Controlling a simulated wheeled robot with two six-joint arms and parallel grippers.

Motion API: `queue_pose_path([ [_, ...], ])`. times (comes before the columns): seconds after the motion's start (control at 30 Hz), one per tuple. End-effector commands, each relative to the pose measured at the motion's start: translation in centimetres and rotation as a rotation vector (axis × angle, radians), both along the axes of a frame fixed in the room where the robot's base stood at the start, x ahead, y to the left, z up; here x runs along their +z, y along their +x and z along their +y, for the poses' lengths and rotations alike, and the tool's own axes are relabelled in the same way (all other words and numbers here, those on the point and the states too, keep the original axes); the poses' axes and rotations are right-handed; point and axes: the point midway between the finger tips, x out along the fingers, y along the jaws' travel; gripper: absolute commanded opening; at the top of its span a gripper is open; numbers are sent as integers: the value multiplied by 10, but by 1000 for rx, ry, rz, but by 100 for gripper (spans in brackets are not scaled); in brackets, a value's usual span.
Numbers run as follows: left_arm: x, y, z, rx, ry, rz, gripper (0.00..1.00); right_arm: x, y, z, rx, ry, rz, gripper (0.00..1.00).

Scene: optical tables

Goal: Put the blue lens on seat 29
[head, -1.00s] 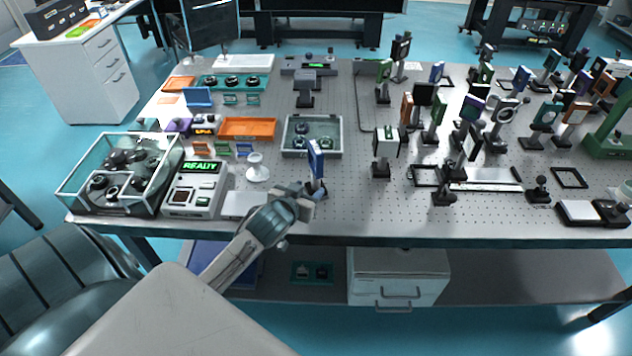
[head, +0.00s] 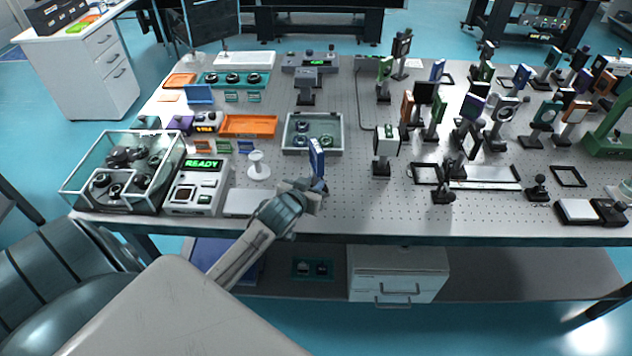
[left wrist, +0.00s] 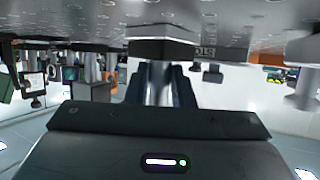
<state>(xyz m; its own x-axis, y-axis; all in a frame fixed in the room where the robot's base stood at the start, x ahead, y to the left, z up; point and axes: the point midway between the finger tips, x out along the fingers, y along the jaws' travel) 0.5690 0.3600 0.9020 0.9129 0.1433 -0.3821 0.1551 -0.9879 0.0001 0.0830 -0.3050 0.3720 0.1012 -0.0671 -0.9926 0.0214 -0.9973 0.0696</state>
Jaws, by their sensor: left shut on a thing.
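In the left wrist view, which is upside down, the gripper (left wrist: 160,88) is shut on a grey post (left wrist: 159,82) below a dark block (left wrist: 160,50). I cannot pick out seat 29. My right gripper is not in view.
A glass-walled case (head: 122,172) and a READY device (head: 196,187) stand to the left. A grey tray (head: 312,151) lies behind the blue optic. A white-faced mounted optic (head: 386,142) stands to its right. Many mounted optics crowd the right side.

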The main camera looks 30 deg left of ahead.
Motion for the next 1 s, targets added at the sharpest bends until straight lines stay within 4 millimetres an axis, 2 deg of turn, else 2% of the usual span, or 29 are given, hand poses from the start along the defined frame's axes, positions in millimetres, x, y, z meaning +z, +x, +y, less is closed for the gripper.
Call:
queue_pose_path([
  [0.27, 6, 1, 0, -1, 0, -5, 0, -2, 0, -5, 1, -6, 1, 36],
  [0.57, 37, -2, 0, -2, 3, -5, 0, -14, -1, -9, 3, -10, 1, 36],
  [1.0, 42, -103, 9, -6, 8, 3, 0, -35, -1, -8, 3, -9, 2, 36],
])
